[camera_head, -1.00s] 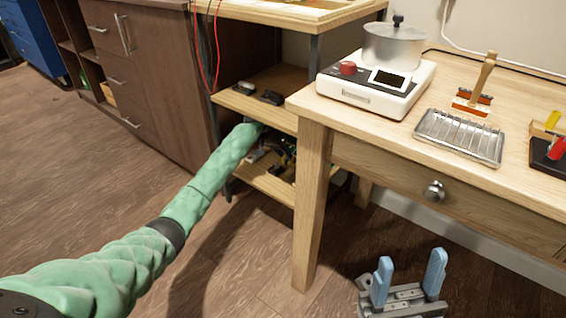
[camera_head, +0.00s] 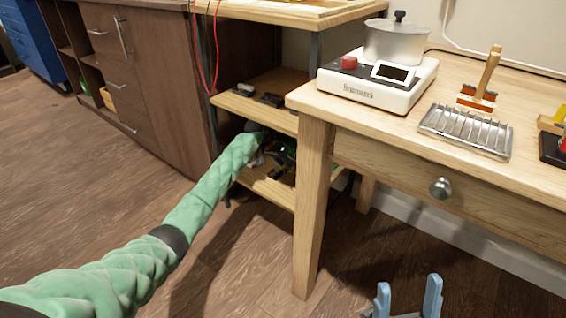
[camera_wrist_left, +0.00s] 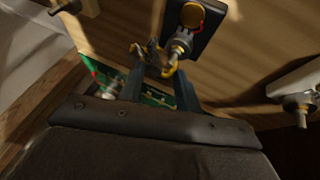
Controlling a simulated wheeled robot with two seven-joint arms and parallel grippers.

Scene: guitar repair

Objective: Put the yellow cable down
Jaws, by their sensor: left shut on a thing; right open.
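My left gripper (camera_wrist_left: 160,74) reaches into the open shelf unit, above a lower wooden shelf (camera_head: 262,186). In the left wrist view its two dark fingers are shut on the yellow cable (camera_wrist_left: 168,72), a small piece of which shows at the fingertips. A green circuit board (camera_wrist_left: 158,97) shows behind and between the fingers. In the head view the left gripper is in shadow and partly behind the table leg; I cannot make out the cable there. My right gripper (camera_head: 408,300) has blue fingers set wide apart, open and empty, low in front of the table.
A dark block with a yellow knob (camera_wrist_left: 192,14) and metal fitting lies close to the left fingertips. A pale part with a metal fitting (camera_wrist_left: 298,104) lies to the right. The upper shelf (camera_head: 255,112) and table leg (camera_head: 313,210) bound the space. Red cables (camera_head: 205,60) hang at the shelf's left.

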